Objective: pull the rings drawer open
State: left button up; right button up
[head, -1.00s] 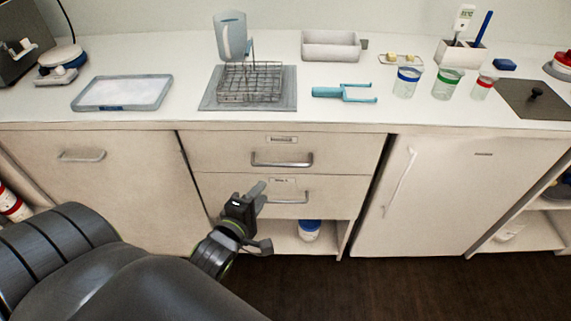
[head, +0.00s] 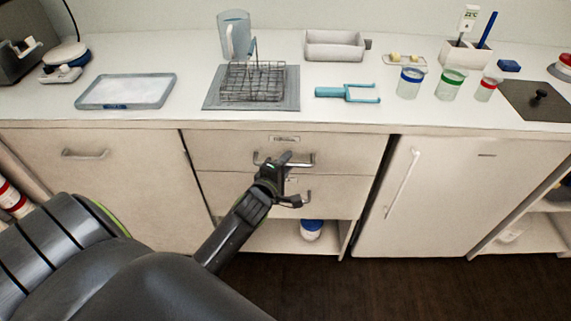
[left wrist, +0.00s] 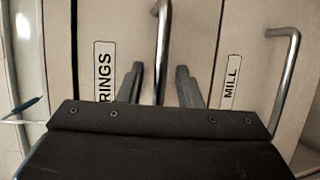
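The rings drawer (head: 225,150) is the upper of two drawers under the counter, with a metal bar handle (head: 307,160); it looks shut. In the left wrist view its RINGS label (left wrist: 104,75) shows beside the handle (left wrist: 161,45). My left gripper (head: 287,178) is in front of the drawers and partly hides both handles. In the left wrist view my left gripper (left wrist: 160,82) is open, with one finger on each side of the rings drawer handle; I cannot tell how deep the handle sits between them. My right gripper is out of view.
The mill drawer (head: 340,195) is just below, with its own handle (left wrist: 290,60) and MILL label (left wrist: 231,82). Cabinet doors flank the drawers. The counter above holds a wire rack (head: 252,82), a tray (head: 125,91) and several jars. An open shelf below holds a blue-lidded jar (head: 311,231).

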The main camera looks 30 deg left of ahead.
pick_arm(q)
grip_shut()
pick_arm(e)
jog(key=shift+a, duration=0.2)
pick_arm(q)
jog(key=shift+s, duration=0.1)
